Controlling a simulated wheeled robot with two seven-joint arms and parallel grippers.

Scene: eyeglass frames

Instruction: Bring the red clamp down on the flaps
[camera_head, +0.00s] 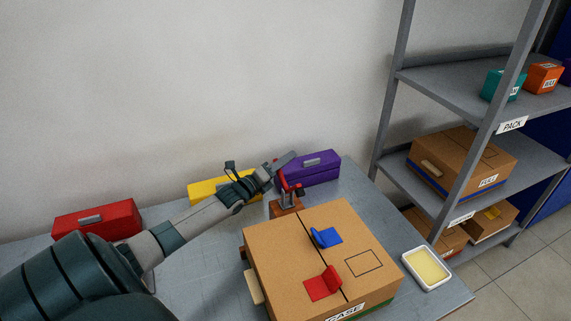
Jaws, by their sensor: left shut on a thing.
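A brown cardboard case (270,238) lies on the grey table, its top flaps meeting at a dark seam. A red clamp (286,186) stands on a small brown block (284,207) at the case's back edge. Its red parts are upright, above the level of the flaps. My left gripper (287,163) reaches in from the left and is shut at the top of the clamp; the exact grip is too small to make out. A blue bent piece (326,237) and a red bent piece (324,284) sit on the flaps, each with one raised plate. My right gripper is not in view.
Red (98,218), yellow (207,188) and purple (315,167) toolboxes stand along the wall. A white tray with yellow contents (428,268) lies right of the case. A grey shelf rack (440,78) with boxes stands at the right.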

